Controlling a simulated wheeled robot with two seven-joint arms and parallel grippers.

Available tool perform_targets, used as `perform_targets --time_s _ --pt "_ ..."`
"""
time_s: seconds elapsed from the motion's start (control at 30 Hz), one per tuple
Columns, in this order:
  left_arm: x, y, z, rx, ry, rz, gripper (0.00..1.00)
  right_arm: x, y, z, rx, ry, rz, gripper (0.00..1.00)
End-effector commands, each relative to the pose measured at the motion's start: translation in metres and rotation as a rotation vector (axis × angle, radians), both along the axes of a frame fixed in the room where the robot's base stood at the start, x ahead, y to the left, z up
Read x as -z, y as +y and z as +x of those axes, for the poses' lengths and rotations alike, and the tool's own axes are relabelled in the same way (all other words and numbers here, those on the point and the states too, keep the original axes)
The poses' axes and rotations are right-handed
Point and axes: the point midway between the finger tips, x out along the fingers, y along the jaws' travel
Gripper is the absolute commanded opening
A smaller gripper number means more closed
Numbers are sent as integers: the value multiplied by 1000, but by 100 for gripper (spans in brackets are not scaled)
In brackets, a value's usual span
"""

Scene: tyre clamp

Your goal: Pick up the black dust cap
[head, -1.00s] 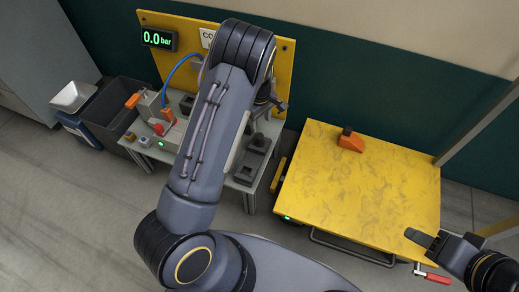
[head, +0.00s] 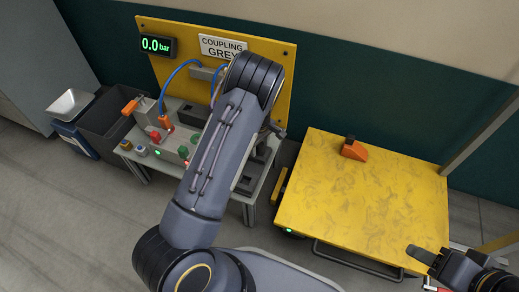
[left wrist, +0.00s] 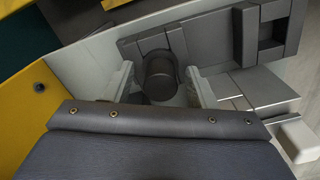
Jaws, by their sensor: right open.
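In the left wrist view a dark round cap (left wrist: 160,75), which looks like the black dust cap, stands at a dark grey slotted holder (left wrist: 215,35). My left gripper (left wrist: 160,85) has its two pale fingers on either side of the cap, with narrow gaps visible; I cannot tell if they touch it. In the head view my left arm hides this gripper and the cap. My right gripper (head: 422,254) is open over the near right corner of the yellow table.
A sign (head: 223,47) reads COUPLING GREY. The yellow table (head: 370,200) is mostly bare, with an orange block (head: 355,151) at its back. A dark bin (head: 108,108) stands left.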

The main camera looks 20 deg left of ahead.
Motion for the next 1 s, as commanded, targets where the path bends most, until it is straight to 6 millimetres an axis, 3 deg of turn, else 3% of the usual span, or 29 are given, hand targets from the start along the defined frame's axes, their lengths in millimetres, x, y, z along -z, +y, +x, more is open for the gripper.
perform_targets --time_s 0.07,0.33,0.73,0.9,1.0 --pt "0 0 0 0 0 0 41 0 0 0 0 0 0 49" --pt "0 0 0 0 0 0 5 0 0 0 0 0 0 49" --pt "-10 0 0 0 0 -1 4 -4 0 0 0 0 0 49" --pt "-35 0 0 0 -2 -1 4 -15 0 0 0 0 0 49" --pt "-54 2 -14 -2 2 -3 4 -25 0 0 0 0 0 49"
